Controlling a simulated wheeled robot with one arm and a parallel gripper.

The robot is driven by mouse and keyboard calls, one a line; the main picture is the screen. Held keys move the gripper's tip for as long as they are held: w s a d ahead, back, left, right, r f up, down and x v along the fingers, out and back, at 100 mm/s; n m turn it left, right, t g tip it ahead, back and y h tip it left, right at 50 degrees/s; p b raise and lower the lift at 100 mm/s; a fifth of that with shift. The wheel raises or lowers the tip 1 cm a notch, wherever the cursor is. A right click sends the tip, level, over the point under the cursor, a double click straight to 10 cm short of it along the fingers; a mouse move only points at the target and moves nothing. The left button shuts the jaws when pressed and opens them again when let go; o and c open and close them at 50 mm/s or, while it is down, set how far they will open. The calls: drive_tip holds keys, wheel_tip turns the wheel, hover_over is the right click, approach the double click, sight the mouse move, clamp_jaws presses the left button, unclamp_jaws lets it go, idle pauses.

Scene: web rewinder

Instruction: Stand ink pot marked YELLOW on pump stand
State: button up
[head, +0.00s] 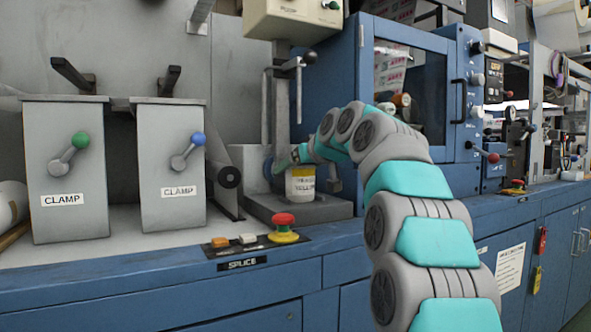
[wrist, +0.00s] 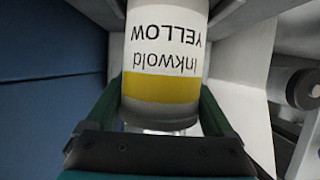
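The ink pot marked YELLOW (head: 301,184) is a white pot with a yellow band, upright in the head view at the grey pump stand (head: 328,211). I cannot tell whether its base rests on the stand or is just above it. In the wrist view the pot (wrist: 164,55) fills the middle, its label "Inkwold YELLOW" upside down. My gripper (wrist: 160,98) has one green finger on each side of the pot, both seeming to touch it. In the head view my gripper (head: 292,156) is at the top of the pot, its fingers mostly hidden.
Left of the stand are a dark-ended roller (head: 229,178) and two grey CLAMP boxes (head: 172,167) with lever knobs. A red button (head: 283,221) and the SPLICE panel are in front. A blue cabinet (head: 411,85) with a window stands behind my arm. A grey column rises behind the pot.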

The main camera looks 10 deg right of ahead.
drive_tip(key=shift+o, duration=0.8)
drive_tip(key=shift+r, duration=0.15)
drive_tip(key=v, duration=1.2)
drive_tip(key=shift+r, duration=0.1)
idle(0.3)
